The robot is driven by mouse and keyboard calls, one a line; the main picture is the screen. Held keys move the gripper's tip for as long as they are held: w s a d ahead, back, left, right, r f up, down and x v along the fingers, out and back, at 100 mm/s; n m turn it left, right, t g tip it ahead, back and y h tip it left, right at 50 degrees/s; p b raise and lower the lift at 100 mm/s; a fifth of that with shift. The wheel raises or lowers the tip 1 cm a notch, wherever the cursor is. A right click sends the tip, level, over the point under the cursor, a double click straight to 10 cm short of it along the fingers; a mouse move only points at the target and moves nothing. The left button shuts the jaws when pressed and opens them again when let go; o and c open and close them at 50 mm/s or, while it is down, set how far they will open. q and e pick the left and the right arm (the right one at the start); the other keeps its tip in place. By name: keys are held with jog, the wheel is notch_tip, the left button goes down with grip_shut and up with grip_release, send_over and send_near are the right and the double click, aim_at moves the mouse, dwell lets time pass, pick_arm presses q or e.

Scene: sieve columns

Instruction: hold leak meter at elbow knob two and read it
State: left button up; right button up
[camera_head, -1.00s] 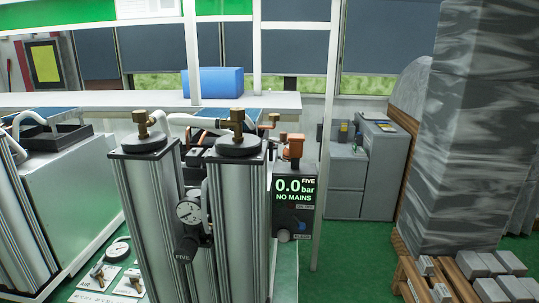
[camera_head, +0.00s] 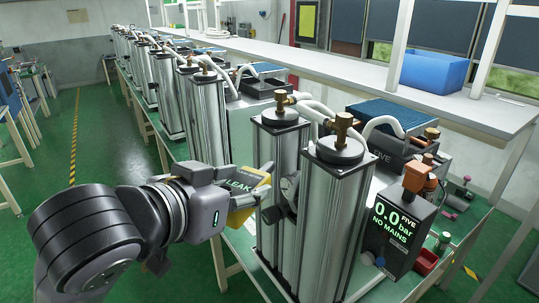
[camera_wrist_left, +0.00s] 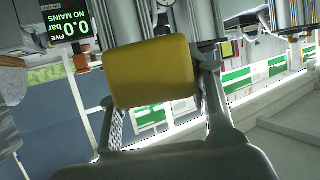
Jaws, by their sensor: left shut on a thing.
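The leak meter (camera_head: 252,187) is a yellow block with a dark face marked "LEAK", left of the nearest twin columns in the head view. My left gripper (camera_head: 247,191) is shut on it; its yellow body also fills the middle of the left wrist view (camera_wrist_left: 152,73), between the fingers. Brass elbow knobs top the near pair of columns, one on the left column (camera_head: 281,102) and one on the right column (camera_head: 343,127). The meter is lower than both and apart from them. I see no number on the knobs and no reading on the meter. My right gripper is not in view.
A dark unit (camera_head: 398,232) right of the columns shows "0.0 bar NO MAINS". A round gauge (camera_head: 289,187) sits between the columns. More columns (camera_head: 165,95) line the bench to the back left. A blue bin (camera_head: 434,71) stands on the shelf. Green floor is free at left.

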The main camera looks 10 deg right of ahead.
aim_at(267, 178)
pick_arm(q)
jog(key=shift+m+g+h, duration=0.6)
jog(key=shift+m+h, duration=0.1)
jog(key=shift+m, duration=0.1)
jog(key=s+d+r, duration=0.3)
jog(key=shift+d+p, duration=0.1)
jog(key=shift+p, duration=0.25)
jog(key=shift+s+d, duration=0.15)
jog(key=shift+d, duration=0.1)
jog(key=shift+a, duration=0.1)
jog(key=shift+w+p, duration=0.2)
jog(key=shift+p, duration=0.25)
jog(key=shift+w+d, duration=0.15)
jog(key=shift+d, duration=0.1)
jog(key=w+d+p, duration=0.1)
jog(key=w+d, duration=0.4)
jog(key=d, duration=0.1)
jog(key=shift+w+d, duration=0.35)
jog(key=shift+d, duration=0.05)
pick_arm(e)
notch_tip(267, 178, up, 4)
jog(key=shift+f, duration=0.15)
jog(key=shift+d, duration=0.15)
